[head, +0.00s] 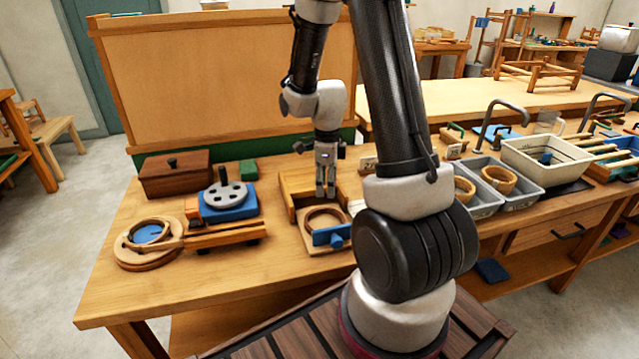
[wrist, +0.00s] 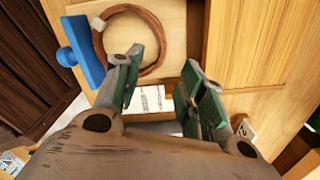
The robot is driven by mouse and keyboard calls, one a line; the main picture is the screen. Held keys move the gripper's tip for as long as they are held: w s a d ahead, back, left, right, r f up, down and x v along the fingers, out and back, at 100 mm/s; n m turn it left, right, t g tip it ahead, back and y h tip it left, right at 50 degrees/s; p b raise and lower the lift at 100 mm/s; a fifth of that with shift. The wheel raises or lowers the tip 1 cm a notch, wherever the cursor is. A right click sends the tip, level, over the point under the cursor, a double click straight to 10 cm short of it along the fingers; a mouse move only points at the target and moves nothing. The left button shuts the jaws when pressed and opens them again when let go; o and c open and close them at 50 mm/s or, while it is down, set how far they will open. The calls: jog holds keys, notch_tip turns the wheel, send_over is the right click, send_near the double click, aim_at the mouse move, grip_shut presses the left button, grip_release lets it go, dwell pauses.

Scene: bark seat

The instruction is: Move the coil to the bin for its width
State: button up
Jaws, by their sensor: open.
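A brown coil (head: 308,218) lies on a light wooden board on the workbench, beside a blue block (head: 332,236). Whether a finger touches the coil I cannot tell. Two grey bins (head: 483,210) stand to the right, each holding a tan ring; my arm hides part of the nearer one.
A brown wooden box (head: 176,174), a blue stand with a grey disc (head: 226,194) and wooden rings (head: 148,262) are at the left. A cream crate (head: 577,172) stands right of the bins. Small cards stand behind my arm. An upright board (head: 220,70) backs the bench.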

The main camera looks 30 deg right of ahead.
aim_at(327, 209)
jog(key=shift+f, duration=0.1)
jog(key=shift+f, duration=3.85)
jog(key=shift+c, duration=0.5)
jog(key=shift+d, duration=0.1)
grip_shut()
